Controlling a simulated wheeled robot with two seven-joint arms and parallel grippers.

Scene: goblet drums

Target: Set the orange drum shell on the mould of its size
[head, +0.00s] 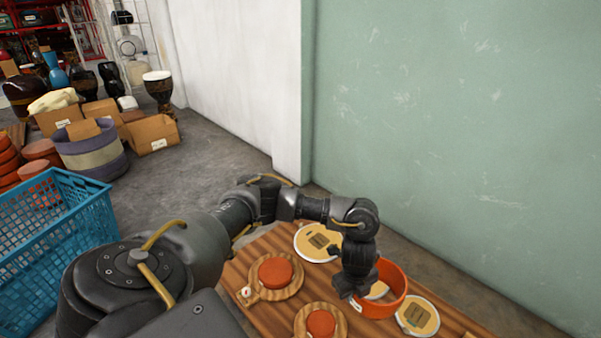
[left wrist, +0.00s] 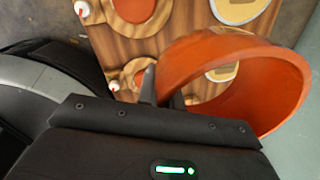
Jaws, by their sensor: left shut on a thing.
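The orange drum shell (head: 396,292) is a wide, open ring above the right part of the wooden table. In the left wrist view the shell (left wrist: 285,85) is tilted and fills the right side. My left gripper (head: 352,290) is shut on the near-left part of its wall; the fingers (left wrist: 164,90) show at the shell's edge. Two round orange blocks on wooden bases, which look like moulds, stand left of the shell: one farther (head: 275,272), one nearer (head: 321,323). A pale disc (head: 377,290) shows through the shell. I cannot tell whether the shell touches anything below. My right gripper is out of view.
Flat pale discs with dark marks lie at the table's back (head: 318,243) and right (head: 419,317). The green wall (head: 450,140) rises behind the table. A blue crate (head: 50,240) stands on the floor at left, with boxes and drums farther back.

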